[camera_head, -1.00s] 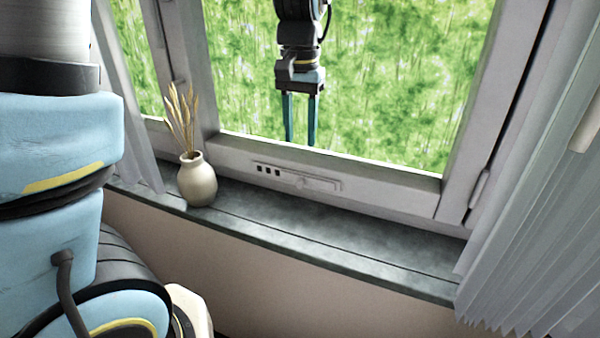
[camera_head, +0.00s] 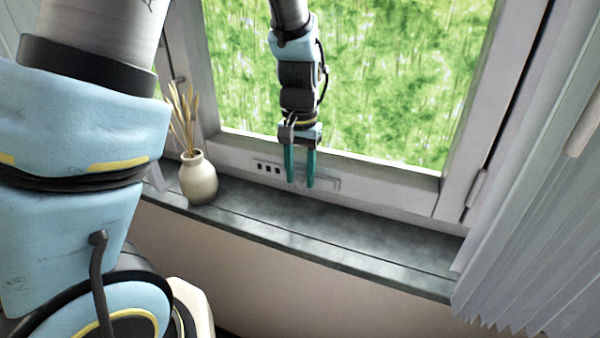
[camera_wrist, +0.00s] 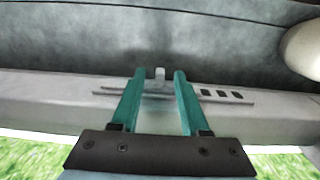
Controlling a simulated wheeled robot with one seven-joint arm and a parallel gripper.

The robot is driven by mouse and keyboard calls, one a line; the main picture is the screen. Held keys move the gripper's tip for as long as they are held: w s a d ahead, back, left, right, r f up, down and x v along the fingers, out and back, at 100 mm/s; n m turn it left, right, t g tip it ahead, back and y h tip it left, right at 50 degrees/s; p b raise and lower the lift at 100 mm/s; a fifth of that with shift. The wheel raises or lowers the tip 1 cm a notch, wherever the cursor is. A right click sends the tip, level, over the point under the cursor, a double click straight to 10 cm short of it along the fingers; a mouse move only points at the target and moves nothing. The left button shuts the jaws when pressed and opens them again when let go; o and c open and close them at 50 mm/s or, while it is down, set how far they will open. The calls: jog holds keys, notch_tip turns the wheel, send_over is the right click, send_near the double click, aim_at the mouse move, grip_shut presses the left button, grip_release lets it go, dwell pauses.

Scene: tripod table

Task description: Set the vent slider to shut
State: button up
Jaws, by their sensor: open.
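The vent (camera_head: 327,182) is a slim grey strip on the window's lower frame rail, with several dark slots (camera_head: 268,168) at its left end in the head view. In the wrist view the vent strip (camera_wrist: 225,99) runs across behind the fingers, with its dark slots (camera_wrist: 221,93) to the right. A small pale slider knob (camera_wrist: 159,73) shows there between the fingertips. My gripper (camera_head: 300,185) is open, its teal fingers pointing down in front of the vent and hiding the knob in the head view. The wrist view shows the gripper (camera_wrist: 157,75) empty; contact with the knob cannot be told.
A cream vase (camera_head: 198,180) with dried stalks stands on the dark sill (camera_head: 400,262), left of the vent. A pleated grey blind (camera_head: 540,210) hangs at the right. The sill between them is clear.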

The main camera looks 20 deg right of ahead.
jog(key=shift+c, duration=0.2)
grip_shut()
jog(key=shift+w, duration=0.1)
dwell(1.0)
